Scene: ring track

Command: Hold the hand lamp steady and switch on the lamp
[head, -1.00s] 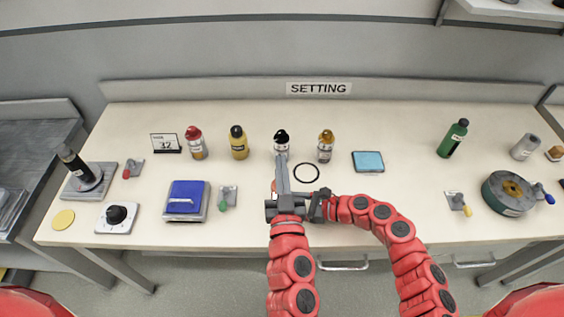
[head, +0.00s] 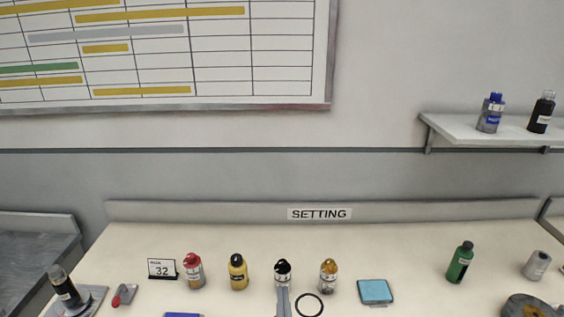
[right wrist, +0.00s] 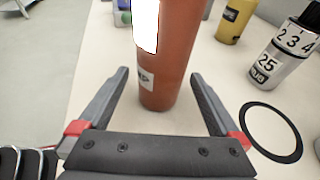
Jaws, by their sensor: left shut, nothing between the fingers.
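The hand lamp (right wrist: 172,70) is a red-brown cylinder with a bright white panel and a partly cut-off label. It stands upright on the table in the right wrist view. My right gripper (right wrist: 159,74) is open, with one finger on either side of the lamp and a visible gap on the left. The right gripper is out of the head view. The lamp is not visible in the head view.
Several bottles, including a black-capped one (head: 283,270) and a yellow one (head: 238,272), stand along the table (head: 410,262). A black ring (head: 309,305) and a blue pad (head: 375,291) lie to the right. A wall shelf (head: 480,132) is at upper right.

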